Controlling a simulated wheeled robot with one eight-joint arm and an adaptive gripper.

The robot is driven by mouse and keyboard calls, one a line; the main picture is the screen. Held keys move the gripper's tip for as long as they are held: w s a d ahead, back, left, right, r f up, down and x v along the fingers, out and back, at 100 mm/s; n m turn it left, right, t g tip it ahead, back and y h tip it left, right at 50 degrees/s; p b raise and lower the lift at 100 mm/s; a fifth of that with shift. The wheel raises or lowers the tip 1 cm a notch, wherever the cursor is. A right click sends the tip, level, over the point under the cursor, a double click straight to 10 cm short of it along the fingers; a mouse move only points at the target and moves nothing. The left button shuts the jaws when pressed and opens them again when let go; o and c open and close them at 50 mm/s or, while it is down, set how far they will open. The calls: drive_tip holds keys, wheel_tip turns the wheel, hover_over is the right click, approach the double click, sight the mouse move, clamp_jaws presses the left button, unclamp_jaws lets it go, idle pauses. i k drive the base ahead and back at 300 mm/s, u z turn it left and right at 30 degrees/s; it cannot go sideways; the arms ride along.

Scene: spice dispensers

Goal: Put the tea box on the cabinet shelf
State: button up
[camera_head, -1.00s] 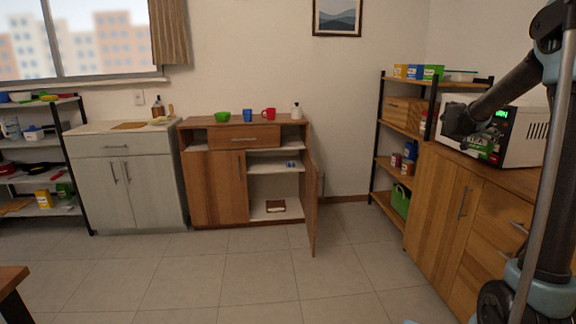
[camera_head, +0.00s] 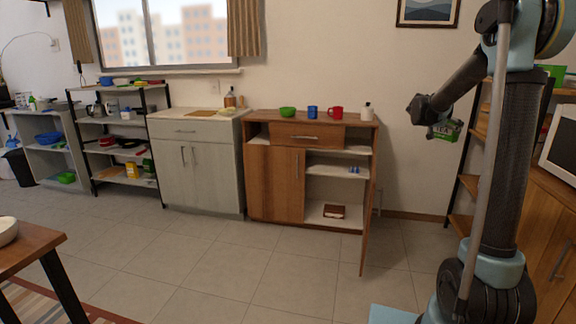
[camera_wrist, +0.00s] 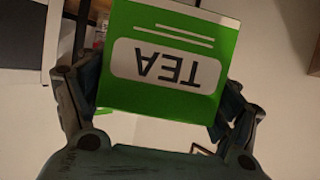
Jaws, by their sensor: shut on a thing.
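The tea box (camera_wrist: 165,65) is green with a white label reading TEA, upside down in the wrist view. My gripper (camera_wrist: 155,95) is shut on it, with a finger on each side. In the head view the tea box (camera_head: 445,130) hangs below my gripper (camera_head: 430,118) in the air, right of the wooden cabinet. The wooden cabinet (camera_head: 272,185) has its right door (camera_head: 368,215) swung open. Its open right side shows a middle shelf (camera_head: 325,171) with small blue items and a lower shelf with a dark brown item (camera_head: 334,211).
The open door juts into the room. A table (camera_head: 30,246) is at front left. The tiled floor (camera_head: 200,265) before the cabinet is clear.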

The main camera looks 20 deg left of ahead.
sight(331, 170)
drive_tip(key=u, duration=0.25)
drive_tip(key=i, duration=1.15)
drive_tip(key=u, duration=0.2)
